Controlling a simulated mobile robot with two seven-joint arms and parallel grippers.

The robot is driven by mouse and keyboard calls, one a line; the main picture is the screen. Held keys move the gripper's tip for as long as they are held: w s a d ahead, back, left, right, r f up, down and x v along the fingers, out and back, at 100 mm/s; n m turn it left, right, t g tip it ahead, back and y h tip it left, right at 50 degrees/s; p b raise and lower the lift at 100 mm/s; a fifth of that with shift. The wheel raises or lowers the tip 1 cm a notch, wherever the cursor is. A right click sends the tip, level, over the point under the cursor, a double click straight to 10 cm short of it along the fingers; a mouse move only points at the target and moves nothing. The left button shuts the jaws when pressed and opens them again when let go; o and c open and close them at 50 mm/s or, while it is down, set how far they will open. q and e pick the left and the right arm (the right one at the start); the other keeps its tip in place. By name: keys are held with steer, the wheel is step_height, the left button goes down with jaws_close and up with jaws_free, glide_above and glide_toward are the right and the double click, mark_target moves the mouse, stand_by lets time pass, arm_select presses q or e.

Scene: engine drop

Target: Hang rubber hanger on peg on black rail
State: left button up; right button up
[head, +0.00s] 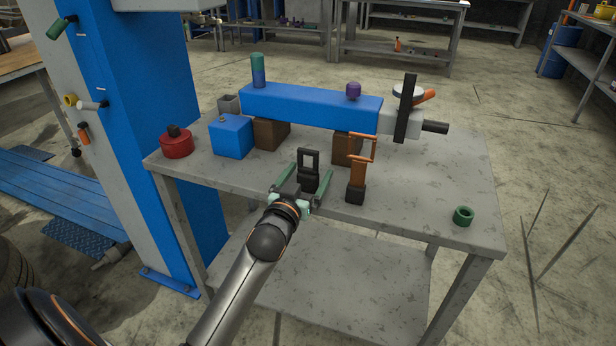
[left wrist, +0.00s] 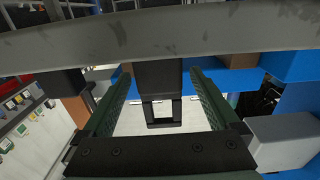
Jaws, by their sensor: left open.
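The rubber hanger, which I take to be the black piece with a rectangular loop on top (head: 308,163), stands upright on the grey table. It also shows in the left wrist view (left wrist: 161,76). My left gripper (head: 306,174) is open, with one green finger on each side of the hanger; I cannot tell whether they touch it. A black upright bar (head: 405,108), likely the black rail, stands by a grey block at the right end of a blue beam. A dark stub (head: 435,127) points right beside it; I cannot tell whether it is the peg. My right gripper is not in view.
An orange looped piece on a black base (head: 357,175) stands close right of the hanger. The blue beam (head: 310,107) on brown blocks lies behind. A blue box (head: 231,138) and red can (head: 176,144) are left. A green ring (head: 463,215) sits at front right; table between is clear.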

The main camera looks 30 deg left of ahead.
arm_select(q)
steer(key=c, duration=1.5)
